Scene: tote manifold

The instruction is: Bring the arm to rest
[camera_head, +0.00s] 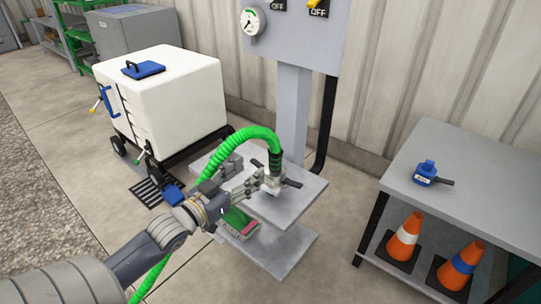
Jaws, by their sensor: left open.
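My left arm comes in from the bottom left. Its gripper (257,184) is open beside the end fitting (273,181) of a green hose (232,137), above a grey stand shelf (293,207). I cannot tell whether the fingers touch the fitting. The hose arches over the gripper, and a lower length of it shows beside my arm. My right gripper is not in view.
A white tote (170,85) on a wheeled frame stands at the left. A grey panel (300,35) with a gauge rises behind the shelf. A grey table (480,185) at the right holds a blue item (425,172), with orange cones (404,238) below. Open floor lies between.

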